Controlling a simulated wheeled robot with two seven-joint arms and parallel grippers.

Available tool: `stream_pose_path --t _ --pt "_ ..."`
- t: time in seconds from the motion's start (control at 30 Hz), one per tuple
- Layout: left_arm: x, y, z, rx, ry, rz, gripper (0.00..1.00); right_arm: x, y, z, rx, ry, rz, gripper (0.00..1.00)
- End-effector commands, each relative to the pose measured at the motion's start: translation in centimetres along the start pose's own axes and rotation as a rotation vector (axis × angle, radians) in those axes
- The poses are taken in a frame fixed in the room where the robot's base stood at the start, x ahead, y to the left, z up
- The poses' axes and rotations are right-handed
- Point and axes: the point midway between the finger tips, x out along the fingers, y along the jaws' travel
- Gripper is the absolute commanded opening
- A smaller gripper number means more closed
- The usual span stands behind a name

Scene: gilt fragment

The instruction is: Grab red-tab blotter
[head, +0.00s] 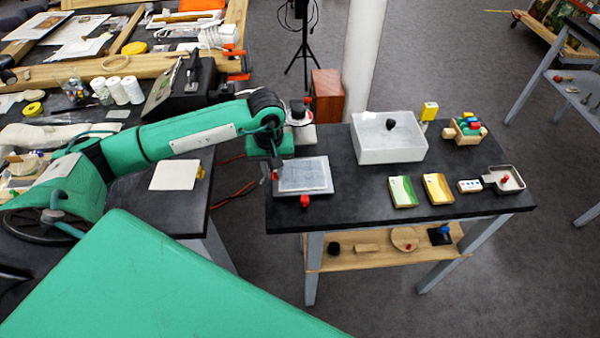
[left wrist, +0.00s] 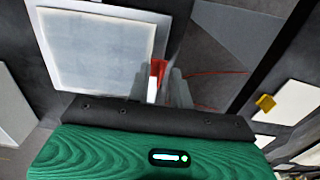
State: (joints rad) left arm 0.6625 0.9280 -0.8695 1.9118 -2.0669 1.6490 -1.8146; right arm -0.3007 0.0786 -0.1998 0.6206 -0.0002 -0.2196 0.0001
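A pale grey sheet (head: 302,172) lies on a light plate (head: 322,188) at the left end of the dark table, and a red tab (head: 275,175) shows at its left edge. In the left wrist view the sheet (left wrist: 95,55) fills the upper left, and the red tab (left wrist: 157,70) is between my grey fingertips. My left gripper (head: 273,168) is low at the sheet's left side. The fingers are close around the tab, but I cannot tell whether they press on it. My right gripper is out of view.
A white sheet (head: 174,174) with a yellow tab (head: 200,172) lies on the left bench. A red knob (head: 304,201) is at the plate's front. A white basin (head: 388,140), a green-and-white block (head: 402,191), a yellow block (head: 437,189) and a small pan (head: 508,180) stand to the right.

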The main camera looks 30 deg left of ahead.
Motion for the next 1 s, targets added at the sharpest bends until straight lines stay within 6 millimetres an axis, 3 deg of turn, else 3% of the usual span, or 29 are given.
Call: stream_pose_path --t 0.03,0.1,0.47,0.67,0.87,1.0 --pt "0.0 0.0 0.0 0.000 0.000 0.000 0.11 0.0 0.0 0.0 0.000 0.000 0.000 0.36" --pt "0.0 0.0 0.0 0.000 0.000 0.000 0.00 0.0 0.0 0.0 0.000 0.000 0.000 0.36" --pt "-0.1 0.0 0.0 0.000 0.000 0.000 0.00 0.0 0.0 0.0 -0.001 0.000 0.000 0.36" --pt "-1.2 0.0 -0.1 -0.001 0.002 0.002 0.00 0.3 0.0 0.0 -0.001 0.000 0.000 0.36" --pt "-4.7 0.1 -0.2 -0.001 0.005 0.004 0.00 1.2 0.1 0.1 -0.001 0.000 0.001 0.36" --pt "-8.7 0.1 -0.2 0.001 0.008 0.005 0.00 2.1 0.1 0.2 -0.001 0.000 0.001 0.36"
